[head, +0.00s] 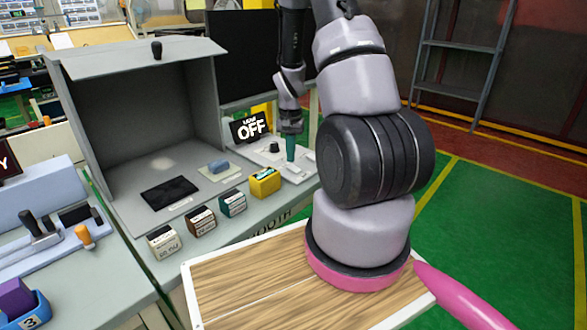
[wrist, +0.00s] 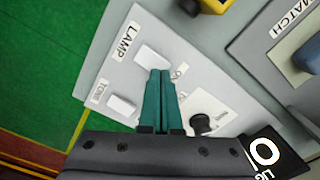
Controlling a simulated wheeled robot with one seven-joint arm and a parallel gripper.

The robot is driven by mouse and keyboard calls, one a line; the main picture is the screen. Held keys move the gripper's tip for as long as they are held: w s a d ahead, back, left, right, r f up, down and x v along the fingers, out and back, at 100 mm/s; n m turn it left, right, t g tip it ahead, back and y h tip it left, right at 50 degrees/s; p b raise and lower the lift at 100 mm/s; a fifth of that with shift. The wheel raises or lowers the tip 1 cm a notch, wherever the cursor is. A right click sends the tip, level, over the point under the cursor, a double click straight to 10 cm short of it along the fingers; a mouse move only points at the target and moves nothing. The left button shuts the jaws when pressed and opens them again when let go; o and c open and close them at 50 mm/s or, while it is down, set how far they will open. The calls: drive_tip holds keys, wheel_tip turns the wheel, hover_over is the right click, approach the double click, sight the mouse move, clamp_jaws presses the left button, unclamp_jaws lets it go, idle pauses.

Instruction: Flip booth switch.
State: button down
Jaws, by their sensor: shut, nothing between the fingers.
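The grey booth (head: 85,120) stands open-fronted at the left in the head view. A light switch panel (head: 297,170) lies on the counter at its right. In the wrist view the panel carries a white rocker switch (wrist: 152,57) beside the label LAMP and another white rocker (wrist: 121,105) beside the label TONE. A black sign (head: 249,127) behind the panel reads OFF. My gripper (head: 291,157) is shut and empty, its teal fingers pointing down at the panel. In the wrist view the fingertips (wrist: 160,72) are at the LAMP rocker's near edge; I cannot tell whether they touch it.
A black knob (wrist: 201,123) sits on the panel right of the fingers. A yellow block (head: 265,182) and several small boxes line the counter's front edge. A blue block (head: 219,166) lies on a pad. Green floor (head: 470,240) is clear at the right.

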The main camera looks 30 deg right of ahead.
drive_tip(key=shift+f, duration=0.95)
idle(0.6)
drive_tip(key=shift+r, duration=3.5)
drive_tip(key=shift+r, duration=0.1)
wheel_tip(320, 180, up, 11)
drive_tip(key=t, duration=0.2)
hover_over(291, 166)
drive_tip(key=a, duration=0.3)
drive_tip(key=s+a+r+n+t+y, duration=0.1)
drive_tip(key=s+a+r+t, duration=0.1)
drive_tip(key=s+a+r, duration=0.45)
drive_tip(key=s+a+r+n+t, duration=0.15)
drive_tip(key=s+r, duration=0.25)
drive_tip(key=r, duration=0.6)
drive_tip(key=s+a+r+n+t+y, duration=0.1)
drive_tip(key=s+r, duration=0.3)
drive_tip(key=s, duration=0.5)
drive_tip(key=shift+a+r+t, duration=0.35)
drive_tip(key=shift+a+r, duration=0.05)
drive_tip(key=shift+a, duration=0.3)
